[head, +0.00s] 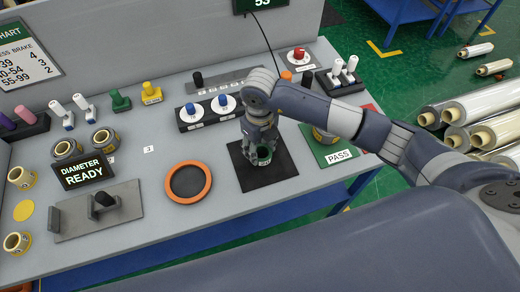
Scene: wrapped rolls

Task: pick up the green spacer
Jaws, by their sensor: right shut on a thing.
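The green spacer (263,160), a small dark ring with a green rim and a pale mark, is at the black square mat (282,173) right of the table's middle. My right gripper (262,146) comes down over it from above and is shut on it. The fingers hide part of the spacer. I cannot tell whether it touches the mat or is just above it. My left gripper is not in view.
An orange-rimmed round dish (208,184) lies left of the mat. A green PASS mat (341,156) with a roll is at the right. A block with blue knobs (185,121) stands behind. A DIAMETER READY display (84,181) and a grey plate with a black handle (128,211) are left.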

